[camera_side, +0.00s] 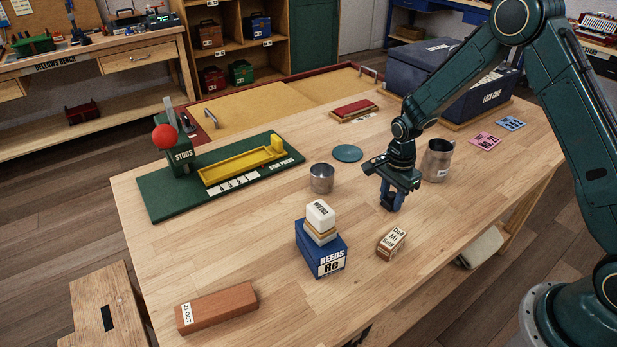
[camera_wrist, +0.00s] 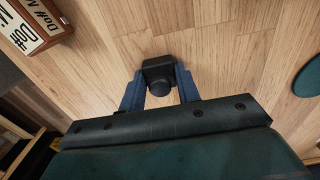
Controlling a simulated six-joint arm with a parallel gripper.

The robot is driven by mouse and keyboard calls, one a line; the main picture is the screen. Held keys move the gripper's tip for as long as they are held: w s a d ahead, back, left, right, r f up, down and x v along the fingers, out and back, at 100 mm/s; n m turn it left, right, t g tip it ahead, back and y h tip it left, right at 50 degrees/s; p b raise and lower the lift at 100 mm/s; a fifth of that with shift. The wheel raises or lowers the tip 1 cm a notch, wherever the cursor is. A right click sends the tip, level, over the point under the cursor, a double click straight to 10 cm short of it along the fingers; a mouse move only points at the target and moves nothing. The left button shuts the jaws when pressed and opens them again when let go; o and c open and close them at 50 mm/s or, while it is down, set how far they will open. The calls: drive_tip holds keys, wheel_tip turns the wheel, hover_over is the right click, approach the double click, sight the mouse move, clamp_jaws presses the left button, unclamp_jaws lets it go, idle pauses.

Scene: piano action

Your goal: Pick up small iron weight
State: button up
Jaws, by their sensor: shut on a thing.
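The small iron weight (camera_wrist: 157,72) is a dark block with a round knob on top. In the wrist view it sits between the two blue fingers of my gripper (camera_wrist: 160,90), which are shut on it. In the side view my gripper (camera_side: 391,200) points down at the table, right of the middle, with the dark weight (camera_side: 388,203) low between its fingers. The weight is at or very near the wooden tabletop; I cannot tell if it touches.
A small labelled wooden block (camera_side: 391,242) lies just in front of my gripper. A metal cup (camera_side: 321,178) stands to the left and a metal jug (camera_side: 437,160) to the right. A green disc (camera_side: 348,153) lies behind. The front right tabletop is clear.

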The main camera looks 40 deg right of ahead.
sight(392, 193)
drive_tip(key=shift+r, duration=0.1)
wheel_tip(392, 193, up, 20)
drive_tip(key=shift+f, duration=0.1)
idle(0.8)
idle(0.5)
